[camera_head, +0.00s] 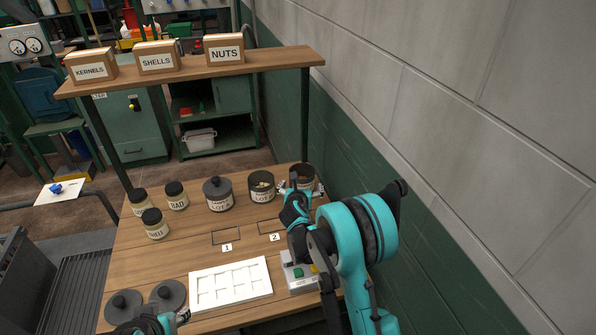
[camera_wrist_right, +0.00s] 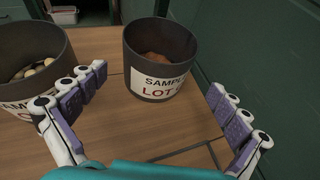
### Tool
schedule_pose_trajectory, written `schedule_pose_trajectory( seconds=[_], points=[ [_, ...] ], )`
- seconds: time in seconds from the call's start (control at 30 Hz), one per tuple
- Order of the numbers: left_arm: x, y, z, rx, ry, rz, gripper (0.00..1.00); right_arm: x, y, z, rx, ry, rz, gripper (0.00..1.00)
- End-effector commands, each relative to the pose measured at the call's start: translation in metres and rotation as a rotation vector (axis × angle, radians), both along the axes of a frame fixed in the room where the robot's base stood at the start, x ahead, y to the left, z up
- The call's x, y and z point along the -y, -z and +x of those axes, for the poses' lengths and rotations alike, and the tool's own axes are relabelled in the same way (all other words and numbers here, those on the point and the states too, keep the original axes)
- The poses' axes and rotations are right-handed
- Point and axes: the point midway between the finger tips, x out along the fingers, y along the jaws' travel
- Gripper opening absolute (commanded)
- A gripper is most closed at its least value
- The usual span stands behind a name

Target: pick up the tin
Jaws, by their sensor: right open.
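A dark open tin with a "SAMPLE LOT" label (camera_wrist_right: 160,88) stands upright in the right wrist view with brown contents inside. It is partly hidden behind my right gripper in the head view (camera_head: 303,170). A second open tin (camera_head: 262,187) with pale nuts stands to its left, also in the wrist view (camera_wrist_right: 35,65). A third tin (camera_head: 218,195) has its lid on. My right gripper (camera_wrist_right: 156,82) is open and empty, its fingers apart on the near left and near right of the brown-filled tin. My left gripper (camera_head: 148,326) shows only partly at the bottom edge.
Several small dark-lidded jars (camera_head: 155,223) stand on the left of the wooden table (camera_head: 180,252). A white tray (camera_head: 230,284), two dark lids (camera_head: 123,306) and a grey device (camera_head: 300,273) lie nearer. The wall (camera_head: 450,150) is close on the right; a shelf (camera_head: 190,68) spans above.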

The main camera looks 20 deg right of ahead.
Motion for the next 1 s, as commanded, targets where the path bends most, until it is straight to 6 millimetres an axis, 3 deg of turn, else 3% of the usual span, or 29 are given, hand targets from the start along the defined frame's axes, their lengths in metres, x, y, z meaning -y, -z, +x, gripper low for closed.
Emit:
schedule_pose_trajectory(
  seconds=[0.6,0.87,1.0],
  points=[
    [0.000,0.030,0.000,0.000,0.000,0.000,0.40,0.020,0.033,0.067,-0.003,-0.006,-0.017,1.00],
    [0.000,0.029,0.000,0.000,0.000,0.000,0.40,0.021,0.032,0.070,-0.003,-0.007,-0.017,1.00],
    [0.000,0.029,0.000,0.000,0.000,0.000,0.40,0.020,0.032,0.070,-0.003,-0.007,-0.017,0.68]
  ],
)
